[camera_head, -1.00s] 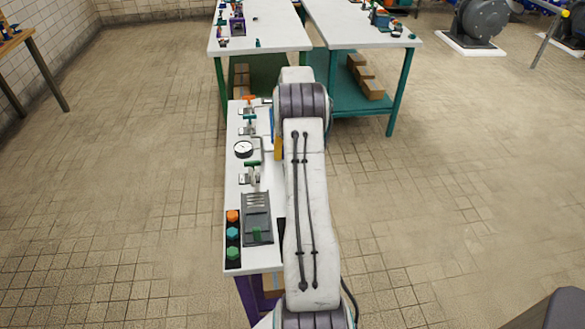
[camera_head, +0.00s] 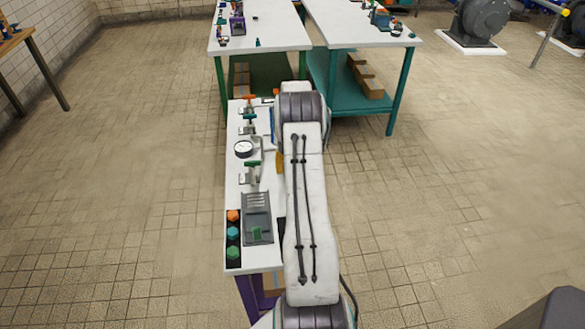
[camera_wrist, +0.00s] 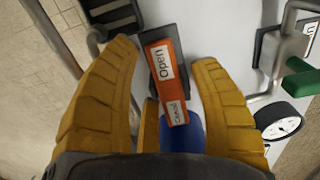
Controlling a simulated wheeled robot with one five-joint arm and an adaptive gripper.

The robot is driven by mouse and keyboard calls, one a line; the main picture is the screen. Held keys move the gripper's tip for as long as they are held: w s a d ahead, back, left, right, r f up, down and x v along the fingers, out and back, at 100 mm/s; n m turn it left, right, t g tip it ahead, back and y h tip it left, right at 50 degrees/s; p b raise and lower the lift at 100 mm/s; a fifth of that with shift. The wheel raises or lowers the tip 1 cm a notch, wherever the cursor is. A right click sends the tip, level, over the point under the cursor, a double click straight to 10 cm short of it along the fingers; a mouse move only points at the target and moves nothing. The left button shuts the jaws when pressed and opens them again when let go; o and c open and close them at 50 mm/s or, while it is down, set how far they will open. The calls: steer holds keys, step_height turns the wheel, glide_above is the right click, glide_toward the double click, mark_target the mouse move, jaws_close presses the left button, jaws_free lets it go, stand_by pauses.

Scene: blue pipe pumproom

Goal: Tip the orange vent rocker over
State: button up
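The orange rocker (camera_wrist: 166,75) fills the middle of the wrist view. It is a long bar with white labels, one reading "Open", on a dark base plate (camera_wrist: 172,30). My gripper (camera_wrist: 166,55) is open, with its yellow fingers on either side of the rocker and gaps between. Nothing is held. A blue part (camera_wrist: 181,135) shows at the rocker's near end, partly hidden by my gripper. In the head view my arm hides most of this spot; a small orange piece (camera_head: 277,92) shows beside it, perhaps the rocker.
The narrow white bench (camera_head: 236,183) holds an orange-handled valve (camera_head: 248,98), green-handled valves, a round gauge (camera_head: 243,148) and coloured buttons (camera_head: 233,232). In the wrist view the gauge (camera_wrist: 279,121) and a green handle (camera_wrist: 303,84) lie right of my fingers.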

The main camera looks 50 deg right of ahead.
steer(key=c, duration=1)
steer(key=shift+c, duration=0.2)
steer(key=shift+g+y, duration=0.3)
steer(key=o, duration=1.2)
steer(key=shift+r, duration=0.1)
steer(key=shift+r, duration=0.1)
step_height(320, 180, up, 12)
steer(key=w+d, duration=0.1)
steer(key=shift+f, duration=0.2)
steer(key=shift+w, duration=0.1)
